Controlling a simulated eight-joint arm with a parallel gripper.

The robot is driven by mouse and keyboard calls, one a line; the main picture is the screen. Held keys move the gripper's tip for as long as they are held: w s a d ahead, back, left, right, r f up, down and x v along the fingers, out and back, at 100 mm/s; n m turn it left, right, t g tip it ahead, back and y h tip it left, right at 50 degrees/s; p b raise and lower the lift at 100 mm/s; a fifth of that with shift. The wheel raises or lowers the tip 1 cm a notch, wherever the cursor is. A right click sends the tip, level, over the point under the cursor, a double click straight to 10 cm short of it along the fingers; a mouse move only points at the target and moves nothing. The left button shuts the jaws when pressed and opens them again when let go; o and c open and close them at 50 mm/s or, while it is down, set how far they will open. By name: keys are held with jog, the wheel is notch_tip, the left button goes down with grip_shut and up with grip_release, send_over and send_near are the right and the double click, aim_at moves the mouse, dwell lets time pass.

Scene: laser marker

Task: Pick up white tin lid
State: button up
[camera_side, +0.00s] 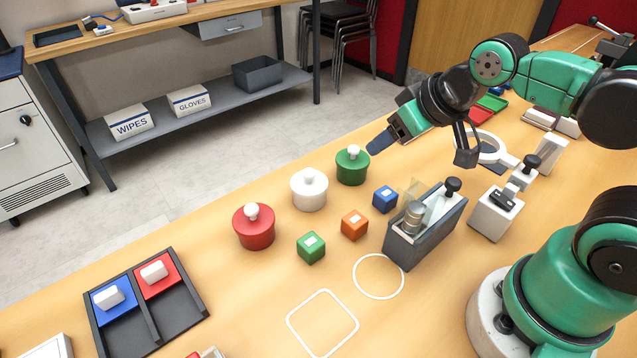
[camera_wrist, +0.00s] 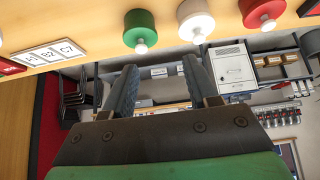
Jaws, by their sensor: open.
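The white tin (camera_side: 309,193) stands on the table between the red tin (camera_side: 254,229) and the green tin (camera_side: 352,168). Its white lid (camera_side: 308,178) with a round knob is on it. In the wrist view the white tin (camera_wrist: 196,20) is at the top, upside down, with its knob pointing down the picture. My gripper (camera_side: 378,146) is right of and above the green tin, apart from all the tins. In the wrist view its two fingers (camera_wrist: 160,85) are spread and nothing is between them.
Blue (camera_side: 385,199), orange (camera_side: 354,225) and green (camera_side: 311,247) cubes stand in front of the tins. A grey caddy (camera_side: 425,235) holding several items is right of the cubes. A dark tray (camera_side: 180,318) with red and blue lidded pieces is at the left front. White outlines mark the bare front table.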

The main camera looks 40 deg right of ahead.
jog(key=o, duration=0.7)
jog(key=n+g, duration=0.3)
jog(key=g, duration=0.4)
send_over(311, 172)
notch_tip(311, 172, down, 4)
jog(key=shift+s+r, duration=0.1)
jog(key=shift+f, duration=3.1)
